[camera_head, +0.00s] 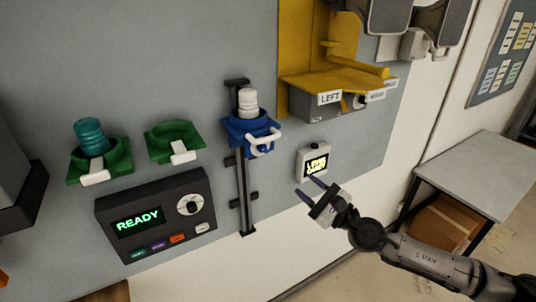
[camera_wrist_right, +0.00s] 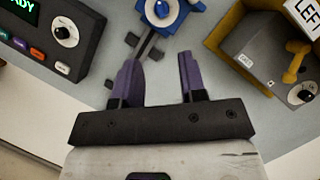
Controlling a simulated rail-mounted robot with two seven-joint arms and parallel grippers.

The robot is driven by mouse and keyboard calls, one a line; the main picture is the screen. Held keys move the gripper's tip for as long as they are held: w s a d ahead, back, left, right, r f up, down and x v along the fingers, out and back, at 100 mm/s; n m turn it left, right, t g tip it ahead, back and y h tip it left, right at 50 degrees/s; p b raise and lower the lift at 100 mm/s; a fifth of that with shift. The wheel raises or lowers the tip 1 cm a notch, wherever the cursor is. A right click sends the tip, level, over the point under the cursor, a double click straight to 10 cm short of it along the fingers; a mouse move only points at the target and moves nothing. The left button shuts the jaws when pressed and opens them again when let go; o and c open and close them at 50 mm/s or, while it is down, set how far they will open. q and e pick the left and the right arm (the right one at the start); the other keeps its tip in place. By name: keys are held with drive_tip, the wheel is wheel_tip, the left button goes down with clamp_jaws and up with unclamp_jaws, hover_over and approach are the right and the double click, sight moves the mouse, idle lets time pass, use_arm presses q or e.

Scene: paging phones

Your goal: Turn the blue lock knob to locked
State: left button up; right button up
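A blue holder (camera_head: 252,127) sits on a vertical black rail on the grey wall panel, with a white cylinder (camera_head: 247,102) standing in it. A white loop-like handle (camera_head: 263,144) is on the holder's front. No separate blue knob stands out, and I cannot tell its lock position. The blue holder also shows at the top of the right wrist view (camera_wrist_right: 181,15), with a round pale knob (camera_wrist_right: 161,9) on it. My right gripper (camera_head: 308,189) is open and empty, below and right of the holder and apart from it; its spread purple fingers show in the right wrist view (camera_wrist_right: 158,60). My left gripper is not in view.
A small lit display (camera_head: 315,163) is just beyond the right fingertips. A yellow bracket (camera_head: 298,50) with a grey LEFT box is above right. Green cradles (camera_head: 172,140) and a black READY console (camera_head: 155,215) are at left. A grey table (camera_head: 480,175) stands right.

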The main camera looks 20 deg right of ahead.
sight(266, 151)
drive_tip(key=p+x, duration=0.2)
drive_tip(key=x, duration=1)
drive_tip(key=shift+s, duration=0.1)
drive_tip(key=shift+w+a+r+p, duration=0.2)
drive_tip(key=shift+w+a+p, duration=0.1)
drive_tip(key=shift+w, duration=0.3)
drive_tip(key=shift+w+a+r, duration=0.1)
drive_tip(key=shift+w+a, duration=0.05)
drive_tip(key=shift+w, duration=0.1)
drive_tip(key=shift+c, duration=0.4)
drive_tip(key=c, duration=0.5)
clamp_jaws()
